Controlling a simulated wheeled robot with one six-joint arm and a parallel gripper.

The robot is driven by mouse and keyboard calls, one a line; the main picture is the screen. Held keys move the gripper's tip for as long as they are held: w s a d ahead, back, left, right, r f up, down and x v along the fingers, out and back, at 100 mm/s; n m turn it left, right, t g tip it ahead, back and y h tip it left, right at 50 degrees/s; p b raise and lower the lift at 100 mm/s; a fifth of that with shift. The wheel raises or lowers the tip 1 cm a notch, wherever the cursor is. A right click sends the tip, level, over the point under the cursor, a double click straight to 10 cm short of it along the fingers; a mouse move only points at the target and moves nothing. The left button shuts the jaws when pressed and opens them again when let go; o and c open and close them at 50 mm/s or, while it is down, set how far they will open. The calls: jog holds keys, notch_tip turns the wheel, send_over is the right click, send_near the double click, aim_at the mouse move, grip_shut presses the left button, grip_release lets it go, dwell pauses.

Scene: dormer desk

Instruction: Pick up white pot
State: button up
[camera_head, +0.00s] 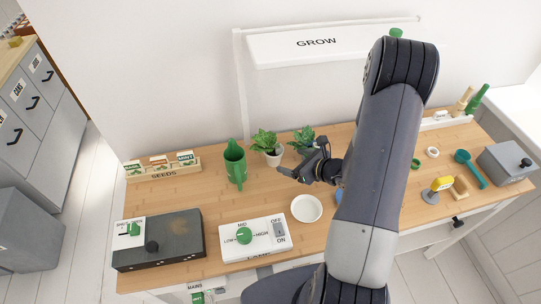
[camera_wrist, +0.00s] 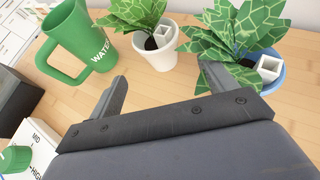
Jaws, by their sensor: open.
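The white pot (camera_head: 274,158) holds a leafy green plant and stands upright on the wooden desk, beside a green watering can. In the wrist view the white pot (camera_wrist: 157,59) is just beyond the gap between my fingers, at the top middle, with a small pale square piece in its soil. My gripper (camera_head: 299,158) is open and empty, to the right of and near the pot in the head view. In the wrist view my gripper (camera_wrist: 164,72) shows both fingers spread, with bare desk between them. No contact with the pot shows.
A green watering can (camera_wrist: 80,40) stands left of the pot. A blue pot (camera_wrist: 274,78) with another plant is on the right, close to my right finger. A white dish (camera_head: 306,208), a lamp control panel (camera_head: 262,243) and a seeds rack (camera_head: 163,172) are also on the desk.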

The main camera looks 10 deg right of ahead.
aim_at(274, 153)
jog(key=x, duration=0.4)
jog(key=shift+w+a+p, duration=0.15)
jog(key=shift+a+p, duration=0.05)
jog(key=shift+p, duration=0.15)
jog(key=p+x, duration=0.2)
jog(key=x, duration=0.2)
jog(key=shift+w+a, duration=0.15)
jog(key=shift+w, duration=0.15)
jog(key=shift+w+a+f, duration=0.15)
jog(key=shift+w+f, duration=0.05)
jog(key=shift+w, duration=0.1)
jog(key=shift+c, duration=0.6)
jog(key=c, duration=1)
jog(key=shift+r, duration=0.15)
jog(key=shift+c, duration=0.2)
